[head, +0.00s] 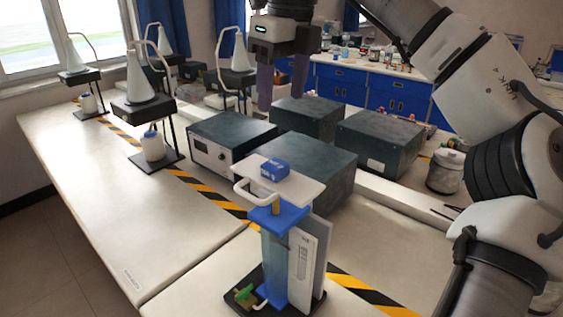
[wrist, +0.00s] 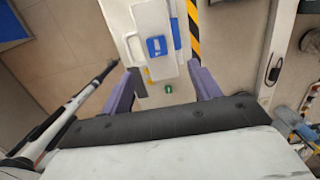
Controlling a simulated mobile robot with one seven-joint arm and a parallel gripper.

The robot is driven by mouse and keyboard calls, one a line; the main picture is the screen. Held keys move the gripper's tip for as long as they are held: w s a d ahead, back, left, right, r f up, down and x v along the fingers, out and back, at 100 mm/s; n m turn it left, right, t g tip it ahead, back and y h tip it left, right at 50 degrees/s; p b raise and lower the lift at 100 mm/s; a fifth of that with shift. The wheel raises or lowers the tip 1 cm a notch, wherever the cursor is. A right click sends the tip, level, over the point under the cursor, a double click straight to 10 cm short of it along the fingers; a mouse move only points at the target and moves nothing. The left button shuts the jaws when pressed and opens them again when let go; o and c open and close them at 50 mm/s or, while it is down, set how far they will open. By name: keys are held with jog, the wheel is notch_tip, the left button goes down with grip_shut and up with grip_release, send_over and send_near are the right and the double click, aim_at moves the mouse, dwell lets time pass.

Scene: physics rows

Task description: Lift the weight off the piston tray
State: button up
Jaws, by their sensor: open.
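The blue weight (head: 275,168) is a small block lying on the white piston tray (head: 300,188), at the top of a blue-and-clear piston apparatus (head: 285,250). In the wrist view the weight (wrist: 157,46) shows on the tray (wrist: 152,22), ahead of my fingers. My gripper (head: 266,95) hangs above and behind the weight in the head view, apart from it. Its two purple fingers are spread with nothing between them, and they also show in the wrist view (wrist: 163,95). The tray has a white looped handle on its left side.
Dark grey boxes (head: 235,138) stand on the bench close behind the apparatus. Flask stands (head: 145,95) line the left bench. A white jar (head: 445,170) stands at the right. The white bench top (head: 90,170) at the left front is mostly clear.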

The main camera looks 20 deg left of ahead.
send_over(276, 164)
notch_tip(276, 164, down, 7)
jog(key=shift+d+f, duration=0.15)
jog(key=shift+f+p, duration=1.15)
jog(key=shift+f, duration=1.6)
jog(key=shift+r, duration=0.1)
jog(key=c, duration=1.3)
